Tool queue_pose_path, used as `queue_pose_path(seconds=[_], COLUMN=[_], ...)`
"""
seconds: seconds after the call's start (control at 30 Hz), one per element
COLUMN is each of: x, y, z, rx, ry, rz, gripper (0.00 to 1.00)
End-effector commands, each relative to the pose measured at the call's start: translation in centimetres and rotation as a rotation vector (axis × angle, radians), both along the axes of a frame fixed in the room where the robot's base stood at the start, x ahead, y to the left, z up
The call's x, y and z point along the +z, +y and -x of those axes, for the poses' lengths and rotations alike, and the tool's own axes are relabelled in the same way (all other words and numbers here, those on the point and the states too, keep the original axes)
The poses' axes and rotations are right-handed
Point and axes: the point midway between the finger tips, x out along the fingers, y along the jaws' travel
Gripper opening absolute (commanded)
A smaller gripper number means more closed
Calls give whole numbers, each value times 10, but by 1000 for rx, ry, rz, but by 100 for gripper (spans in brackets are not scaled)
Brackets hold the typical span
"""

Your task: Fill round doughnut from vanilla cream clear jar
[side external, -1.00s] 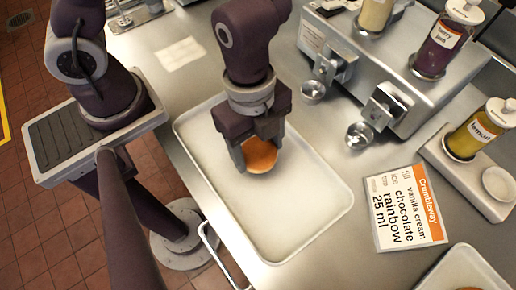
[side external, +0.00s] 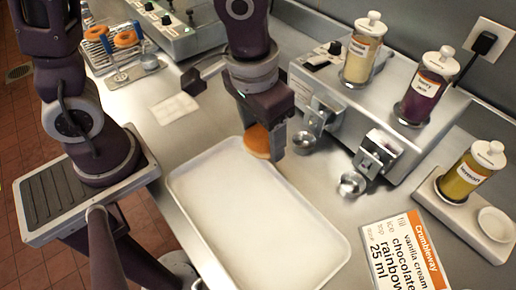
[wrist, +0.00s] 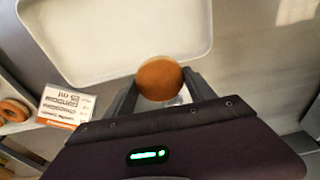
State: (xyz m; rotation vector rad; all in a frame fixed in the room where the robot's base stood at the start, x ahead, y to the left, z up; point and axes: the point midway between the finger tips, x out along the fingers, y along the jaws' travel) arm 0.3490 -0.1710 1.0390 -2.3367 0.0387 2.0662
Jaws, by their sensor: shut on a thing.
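My gripper (side external: 265,148) is shut on a round brown doughnut (side external: 257,141), held on edge above the far end of the white tray (side external: 181,187). In the wrist view the doughnut (wrist: 160,79) sits between both fingers. A clear jar of pale cream filling (side external: 361,58) with a white lid stands on top of the metal filling machine (side external: 340,105); its label is too small to read. A nozzle with a round cup (side external: 312,122) sticks out of the machine's front below that jar, to the right of my gripper and apart from the doughnut.
A dark berry jar (side external: 425,98) stands on the machine above a second nozzle (side external: 365,170). A yellow jar (side external: 467,176) stands at right. The order card (side external: 405,255) reads vanilla cream, chocolate, rainbow, 25 ml. A rack with ring doughnuts (side external: 110,42) is at back left. The tray is empty.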

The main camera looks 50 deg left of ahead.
Motion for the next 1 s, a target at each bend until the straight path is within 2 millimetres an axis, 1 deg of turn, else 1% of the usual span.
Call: queue_pose_path(seconds=[0.07, 0.17, 0.53, 0.6, 0.8, 1.0], x=[-1, -8, -42, -40, -40, -40], y=[1, 1, 1, 1, 1, 1], z=[-3, -9, -43, -52, -68, -71], rx=[35, 40, 36, 37, 34, 33], ry=[1, 3, 3, -1, 0, 1], rz=[0, 1, 0, 2, 0, 0], gripper=[23, 23, 23, 23, 23, 23])
